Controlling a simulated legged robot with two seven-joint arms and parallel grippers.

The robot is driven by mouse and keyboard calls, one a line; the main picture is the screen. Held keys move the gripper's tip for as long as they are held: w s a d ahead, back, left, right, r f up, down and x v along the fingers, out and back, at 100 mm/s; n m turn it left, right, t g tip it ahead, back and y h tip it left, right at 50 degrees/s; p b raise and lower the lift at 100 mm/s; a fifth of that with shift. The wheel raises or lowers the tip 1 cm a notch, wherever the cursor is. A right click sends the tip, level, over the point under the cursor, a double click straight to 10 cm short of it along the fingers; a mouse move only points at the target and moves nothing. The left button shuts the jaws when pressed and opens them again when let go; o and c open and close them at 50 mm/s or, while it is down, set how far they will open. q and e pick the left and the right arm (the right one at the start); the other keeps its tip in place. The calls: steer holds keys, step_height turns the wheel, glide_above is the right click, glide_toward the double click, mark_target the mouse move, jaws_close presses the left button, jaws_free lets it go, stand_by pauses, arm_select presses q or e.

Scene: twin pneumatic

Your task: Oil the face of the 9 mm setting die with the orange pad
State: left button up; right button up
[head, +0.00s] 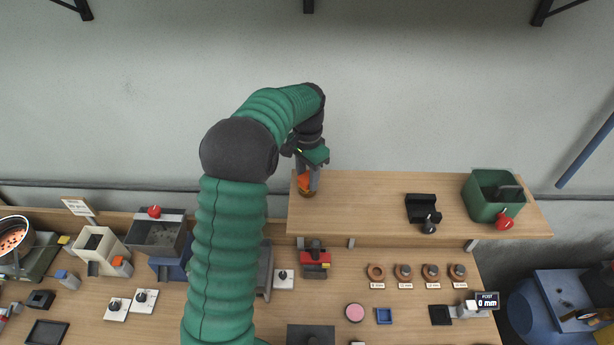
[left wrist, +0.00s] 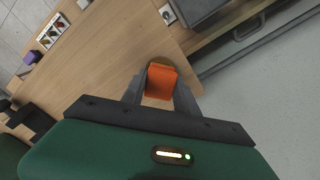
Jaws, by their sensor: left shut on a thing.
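My left gripper (head: 306,180) is over the left end of the raised wooden shelf, and it is shut on the orange pad (head: 304,181). In the left wrist view the orange pad (left wrist: 160,82) sits between the two fingers of the gripper (left wrist: 160,95). A small brown round base (head: 307,194) shows just below the pad; I cannot tell whether the pad touches it. Several round dies in brown rings stand in a labelled row on the bench, among them one at the left (head: 376,271) and one at the right (head: 457,271). Their labels are too small to read. My right gripper is out of view.
The shelf (head: 360,200) also carries a black holder (head: 422,207) and a green bin (head: 479,205) with a red knob. The shelf's middle is clear.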

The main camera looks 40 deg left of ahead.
mark_target(307, 177)
arm_select(q)
steer(key=shift+d, duration=0.1)
steer(key=shift+r, duration=0.15)
steer(key=shift+w+r+p, duration=0.1)
steer(key=shift+r+p, duration=0.75)
steer(key=shift+p, duration=0.1)
step_height(307, 177, up, 3)
steer(key=p, duration=0.2)
steer(key=shift+r+p, duration=0.1)
steer(key=shift+p, duration=0.3)
steer(key=shift+r, duration=0.95)
steer(key=shift+f, duration=0.15)
